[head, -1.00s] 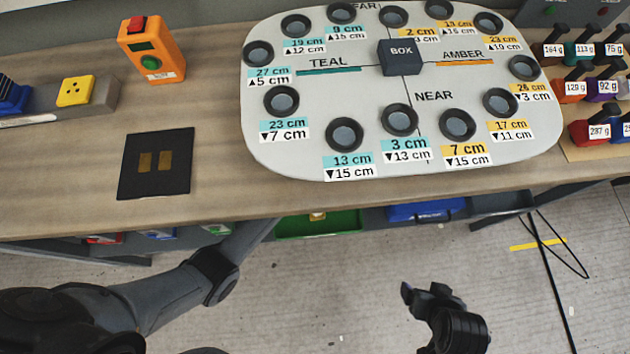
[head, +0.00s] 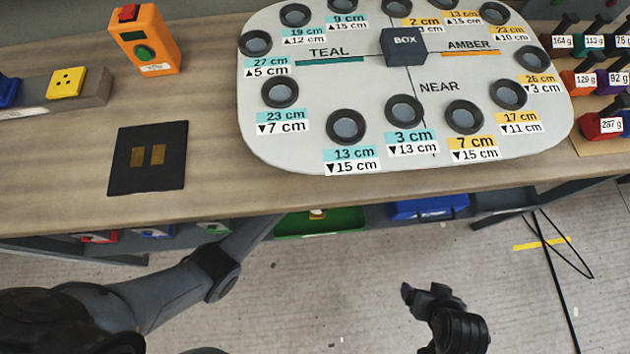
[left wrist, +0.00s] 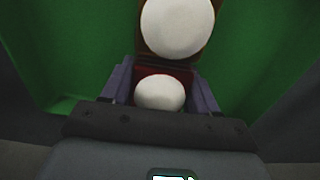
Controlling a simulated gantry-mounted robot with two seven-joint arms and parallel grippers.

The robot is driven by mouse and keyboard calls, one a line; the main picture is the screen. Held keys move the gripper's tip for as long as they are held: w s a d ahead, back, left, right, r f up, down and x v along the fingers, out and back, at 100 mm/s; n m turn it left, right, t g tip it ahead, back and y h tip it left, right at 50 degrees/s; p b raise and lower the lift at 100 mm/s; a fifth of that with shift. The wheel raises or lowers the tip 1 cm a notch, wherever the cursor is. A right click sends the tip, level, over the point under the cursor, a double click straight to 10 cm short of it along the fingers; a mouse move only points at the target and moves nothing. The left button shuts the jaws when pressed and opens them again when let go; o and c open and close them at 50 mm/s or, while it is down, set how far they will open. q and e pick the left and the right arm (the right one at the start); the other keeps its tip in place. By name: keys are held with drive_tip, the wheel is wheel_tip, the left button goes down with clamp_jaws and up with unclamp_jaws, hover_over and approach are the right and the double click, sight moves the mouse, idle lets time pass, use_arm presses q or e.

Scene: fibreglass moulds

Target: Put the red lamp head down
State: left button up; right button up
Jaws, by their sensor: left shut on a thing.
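In the left wrist view my left gripper (left wrist: 160,78) is shut on the red lamp head (left wrist: 160,72), whose white round face (left wrist: 160,92) shows between the fingers. Green walls (left wrist: 70,50) surround it. In the head view my left arm reaches under the bench's front edge beside a green bin (head: 345,222); the gripper and the lamp head are hidden there. Another lamp head (left wrist: 178,25) with a white disc and a brown-orange rim shows just beyond the held one. My right gripper (head: 425,292) hangs over the floor in front of the bench, holding nothing visible.
On the bench (head: 210,150) are a grey board (head: 350,90) with several round sockets, a black plate (head: 148,180), an orange device (head: 150,45) and a yellow block (head: 66,82). A blue bin (head: 430,207) is under the bench. The bench edge overhangs my left arm.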

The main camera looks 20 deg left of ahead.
use_arm(q)
drive_tip(key=shift+f, duration=0.15)
drive_tip(key=o, duration=1.4)
wheel_tip(320, 180, up, 11)
drive_tip(key=p, duration=0.5)
drive_tip(key=shift+r+p, duration=0.5)
drive_tip(key=shift+r, duration=0.4)
